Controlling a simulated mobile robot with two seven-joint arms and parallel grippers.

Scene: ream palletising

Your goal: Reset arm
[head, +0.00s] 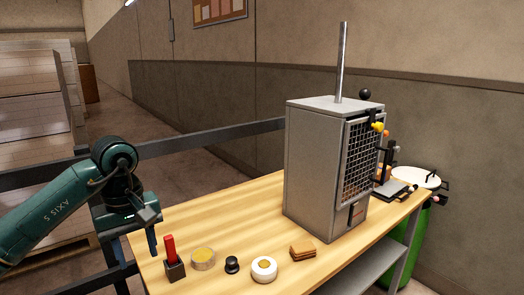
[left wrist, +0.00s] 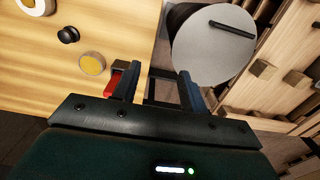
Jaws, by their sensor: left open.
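My left arm comes in from the left in the head view. Its gripper (head: 150,229) is over the near left corner of the wooden table (head: 235,212). In the left wrist view the gripper (left wrist: 158,86) has its two dark fingers apart, with nothing held between them. A red-handled item in a small dark block (head: 174,267) stands beside the fingers. It shows partly behind one finger in the left wrist view (left wrist: 116,80). I cannot tell whether that finger touches it. My right gripper is in neither view.
A tall grey cabinet (head: 313,165) stands further right. A grey disc (left wrist: 214,45) lies beyond the table edge.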

